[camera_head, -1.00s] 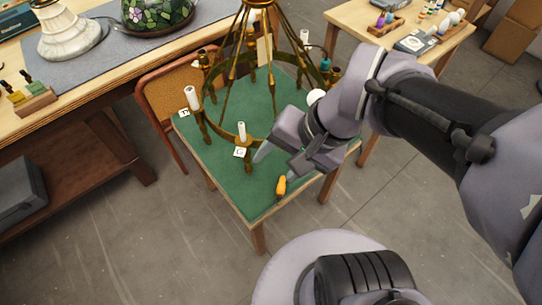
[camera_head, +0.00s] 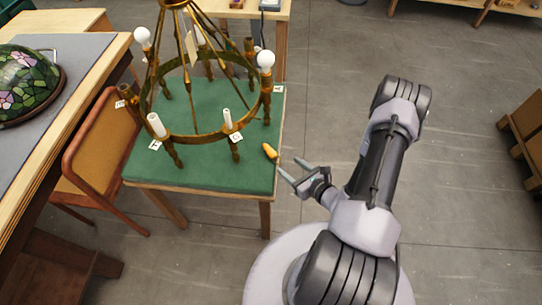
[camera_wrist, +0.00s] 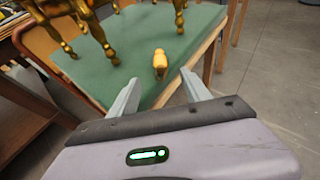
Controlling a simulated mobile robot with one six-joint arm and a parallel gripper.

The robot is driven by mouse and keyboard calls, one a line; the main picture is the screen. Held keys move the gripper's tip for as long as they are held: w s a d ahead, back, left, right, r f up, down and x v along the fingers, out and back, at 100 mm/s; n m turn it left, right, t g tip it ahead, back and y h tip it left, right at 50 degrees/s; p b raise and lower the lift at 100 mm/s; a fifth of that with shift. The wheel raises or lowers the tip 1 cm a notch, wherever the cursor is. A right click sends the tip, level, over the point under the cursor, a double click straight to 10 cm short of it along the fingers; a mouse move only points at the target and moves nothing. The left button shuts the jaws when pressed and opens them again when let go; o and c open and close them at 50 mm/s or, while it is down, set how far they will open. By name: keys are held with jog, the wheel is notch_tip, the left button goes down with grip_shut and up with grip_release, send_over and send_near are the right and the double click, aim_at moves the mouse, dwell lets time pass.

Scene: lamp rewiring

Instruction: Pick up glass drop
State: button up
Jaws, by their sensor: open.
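A small, elongated amber-yellow piece (camera_head: 270,152) lies on the green tabletop (camera_head: 215,178) close to its right edge. I cannot tell for sure whether it is the glass drop. In the wrist view the same piece (camera_wrist: 160,63) lies beyond my fingertips, roughly centred between them. My gripper (camera_head: 290,170) is open and empty, just off the right edge of the table, with its fingers pointing toward the piece and apart from it. Both spread fingers also show in the wrist view (camera_wrist: 159,80).
A brass chandelier (camera_head: 182,138) with candle sleeves and bulbs stands on the green table, left of the amber piece. A chair (camera_head: 100,150) and a bench with a stained-glass shade (camera_head: 25,85) are at the left. The floor at the right is mostly free.

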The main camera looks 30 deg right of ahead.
aim_at(272, 151)
jog(key=b+x, duration=0.3)
jog(key=x, duration=0.8)
jog(key=shift+w+r, duration=0.15)
grip_shut()
jog(key=shift+r, duration=0.15)
jog(key=shift+r, duration=0.35)
jog(key=r, duration=0.1)
jog(key=r+p, duration=0.2)
jog(key=shift+s+d, duration=0.3)
jog(key=s+d+r+p, duration=0.1)
jog(key=s+d+p, duration=0.1)
jog(key=s+d, duration=0.8)
jog(key=shift+s+p, duration=0.4)
jog(key=shift+s, duration=0.35)
